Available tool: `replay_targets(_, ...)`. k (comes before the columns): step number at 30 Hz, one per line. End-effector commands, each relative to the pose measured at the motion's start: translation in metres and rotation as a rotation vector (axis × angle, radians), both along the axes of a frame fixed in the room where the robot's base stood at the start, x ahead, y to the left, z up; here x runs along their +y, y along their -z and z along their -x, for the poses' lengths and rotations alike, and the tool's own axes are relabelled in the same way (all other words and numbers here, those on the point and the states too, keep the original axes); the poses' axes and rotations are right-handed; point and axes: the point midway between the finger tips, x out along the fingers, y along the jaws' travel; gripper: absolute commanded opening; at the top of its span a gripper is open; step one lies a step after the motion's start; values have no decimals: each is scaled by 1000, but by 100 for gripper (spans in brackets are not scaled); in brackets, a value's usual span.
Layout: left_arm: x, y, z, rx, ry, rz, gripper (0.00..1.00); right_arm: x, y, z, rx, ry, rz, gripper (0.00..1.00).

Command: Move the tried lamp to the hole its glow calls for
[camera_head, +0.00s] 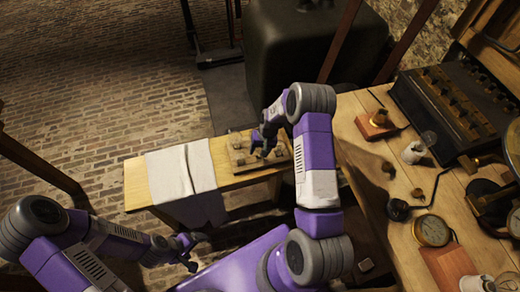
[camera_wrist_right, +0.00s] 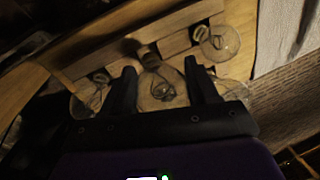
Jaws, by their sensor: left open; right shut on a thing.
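My right gripper (camera_head: 264,146) is low over a wooden rack (camera_head: 240,160) on a narrow bench. In the right wrist view its fingers (camera_wrist_right: 160,78) are shut on a clear glass lamp (camera_wrist_right: 158,92) with a thin coiled filament; I see no clear glow in it. Other clear lamps show around it: one at the upper right (camera_wrist_right: 221,43), one at the left (camera_wrist_right: 88,98) and one partly hidden behind the right finger (camera_wrist_right: 234,91). The rack's wooden bars (camera_wrist_right: 190,22) lie behind them. The holes are not clear to see.
A pale cloth (camera_head: 180,172) hangs over the bench, left of the rack. The workbench (camera_head: 365,160) at right holds a dark slotted case (camera_head: 455,110), a white-based bulb (camera_head: 413,152), a round dial (camera_head: 431,230) and small wooden blocks. A dark cabinet (camera_head: 310,50) stands behind.

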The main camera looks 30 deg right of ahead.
Motion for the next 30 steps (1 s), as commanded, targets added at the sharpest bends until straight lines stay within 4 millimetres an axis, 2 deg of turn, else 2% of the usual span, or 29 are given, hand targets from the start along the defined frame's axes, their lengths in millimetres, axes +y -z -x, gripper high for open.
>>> replay_targets(16,0,10,0,0,0,0,86,0,11,0,0,0,0,22)
replay_targets(30,0,11,0,0,0,0,86,0,12,0,0,0,0,22)
